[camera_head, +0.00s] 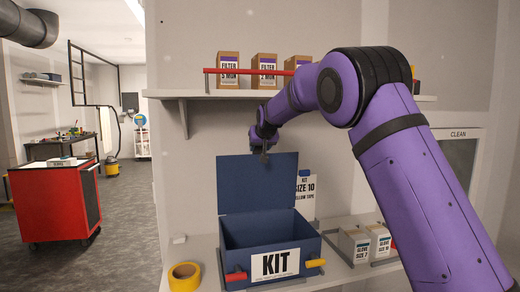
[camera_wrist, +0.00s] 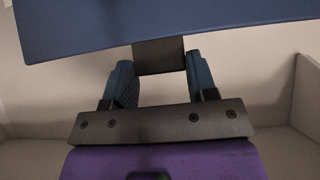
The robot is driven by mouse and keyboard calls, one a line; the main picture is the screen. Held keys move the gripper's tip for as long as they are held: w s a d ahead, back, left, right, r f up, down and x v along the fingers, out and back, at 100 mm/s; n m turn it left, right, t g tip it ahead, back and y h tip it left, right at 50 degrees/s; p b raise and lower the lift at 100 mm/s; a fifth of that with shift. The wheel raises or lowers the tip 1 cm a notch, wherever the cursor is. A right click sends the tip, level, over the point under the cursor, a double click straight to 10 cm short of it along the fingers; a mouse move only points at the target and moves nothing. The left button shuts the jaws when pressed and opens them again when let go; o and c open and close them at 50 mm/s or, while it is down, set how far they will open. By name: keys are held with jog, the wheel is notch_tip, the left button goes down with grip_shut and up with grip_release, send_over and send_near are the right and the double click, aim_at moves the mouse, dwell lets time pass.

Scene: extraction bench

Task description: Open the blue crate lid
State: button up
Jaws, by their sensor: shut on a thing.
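The blue crate (camera_head: 233,238) stands on the lower shelf with a white KIT label on its front. Its blue lid (camera_head: 258,183) is raised, standing roughly upright at the back, and the crate's inside shows. My gripper (camera_head: 264,148) is at the lid's top edge. In the wrist view, my gripper (camera_wrist: 158,75) has its two fingers on either side of a dark tab (camera_wrist: 159,55) on the lid (camera_wrist: 200,20), shut on it. Finger contact on the tab is partly hidden.
A yellow tape roll (camera_head: 184,277) lies left of the crate. An upper shelf (camera_head: 190,94) with filter boxes (camera_head: 264,72) and a red bar is overhead.

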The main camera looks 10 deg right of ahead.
jog(key=shift+w+r, duration=0.2)
jog(key=shift+w, duration=0.3)
jog(key=o, duration=1.3)
jog(key=shift+f, duration=0.1)
jog(key=v, duration=1.1)
jog(key=shift+s, duration=0.1)
